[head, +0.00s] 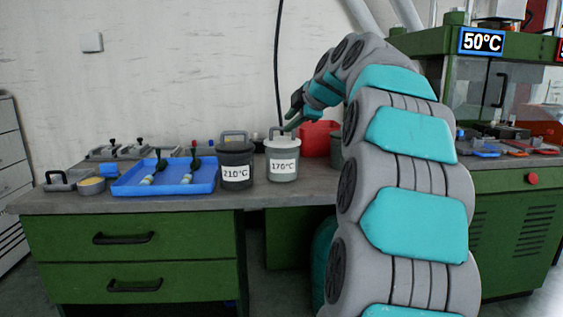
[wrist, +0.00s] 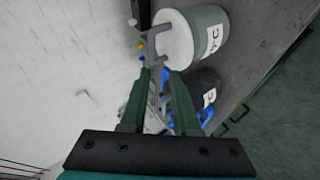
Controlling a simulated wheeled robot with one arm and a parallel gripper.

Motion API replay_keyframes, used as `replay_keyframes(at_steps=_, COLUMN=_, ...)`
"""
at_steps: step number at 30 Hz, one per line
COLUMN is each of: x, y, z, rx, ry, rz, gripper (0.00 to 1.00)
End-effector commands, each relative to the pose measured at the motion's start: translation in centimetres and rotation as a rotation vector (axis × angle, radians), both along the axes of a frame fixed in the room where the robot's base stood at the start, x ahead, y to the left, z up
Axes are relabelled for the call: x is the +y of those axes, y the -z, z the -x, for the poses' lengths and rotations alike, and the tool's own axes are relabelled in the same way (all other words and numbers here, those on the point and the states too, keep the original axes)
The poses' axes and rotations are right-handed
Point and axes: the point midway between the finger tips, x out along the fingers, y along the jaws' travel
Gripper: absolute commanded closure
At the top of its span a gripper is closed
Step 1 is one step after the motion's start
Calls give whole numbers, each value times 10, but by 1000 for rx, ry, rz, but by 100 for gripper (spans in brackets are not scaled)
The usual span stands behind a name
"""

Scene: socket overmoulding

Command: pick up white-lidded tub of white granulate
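The white-lidded tub (head: 283,168) stands upright on the bench, with a 170°C label on its pale grey side and a handle on top. In the wrist view the tub (wrist: 210,35) lies beyond the fingertips, up and to the right, with its white lid facing left. The granulate inside cannot be seen. My gripper (head: 293,112) is above the tub in the head view, apart from its lid. In the wrist view my gripper (wrist: 159,75) has its two green fingers spread, with no object held between them.
A dark tub (head: 237,174) labelled 210°C stands close to the left. A blue tray (head: 130,188) holding tools lies further left. A red container (head: 318,137) is behind to the right. Another dark tub (head: 337,150) is partly hidden by my arm. The bench front edge is clear.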

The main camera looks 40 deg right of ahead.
Motion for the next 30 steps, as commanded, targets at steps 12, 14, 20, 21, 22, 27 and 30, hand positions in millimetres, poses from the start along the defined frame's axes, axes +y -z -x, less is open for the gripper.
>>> replay_keyframes(at_steps=12, x=-19, y=9, z=-26, rx=-13, ry=-3, rz=40, gripper=70)
replay_keyframes(at_steps=14, x=-22, y=12, z=-32, rx=-12, ry=-3, rz=41, gripper=70)
replay_keyframes(at_steps=20, x=-28, y=27, z=-57, rx=-9, ry=-5, rz=38, gripper=70)
replay_keyframes(at_steps=21, x=-28, y=29, z=-60, rx=-10, ry=-4, rz=38, gripper=70)
replay_keyframes(at_steps=22, x=-28, y=30, z=-62, rx=-11, ry=-4, rz=39, gripper=70)
replay_keyframes(at_steps=27, x=-29, y=32, z=-65, rx=-14, ry=-4, rz=39, gripper=70)
replay_keyframes(at_steps=30, x=-29, y=31, z=-65, rx=-14, ry=-4, rz=39, gripper=70)
